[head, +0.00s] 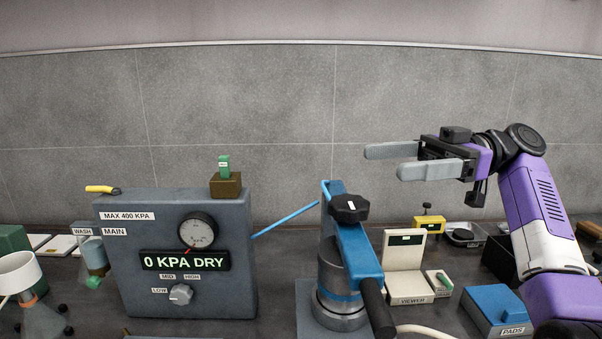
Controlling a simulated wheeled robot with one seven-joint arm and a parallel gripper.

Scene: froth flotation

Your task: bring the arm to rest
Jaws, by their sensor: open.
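My gripper (392,161) is at the upper right, in the air above the bench, with its two grey fingers pointing left. The fingers are apart and nothing is between them. My purple and white arm comes up from the lower right and bends over toward the gripper. The gripper touches nothing that I can see.
Below the gripper stands a blue press (353,250) with a black knob and handle. Left is a grey panel box (120,265) reading "0 KPA DRY". A viewer (403,270) and a blue pads box (497,304) stand right. The air left of the fingers is clear.

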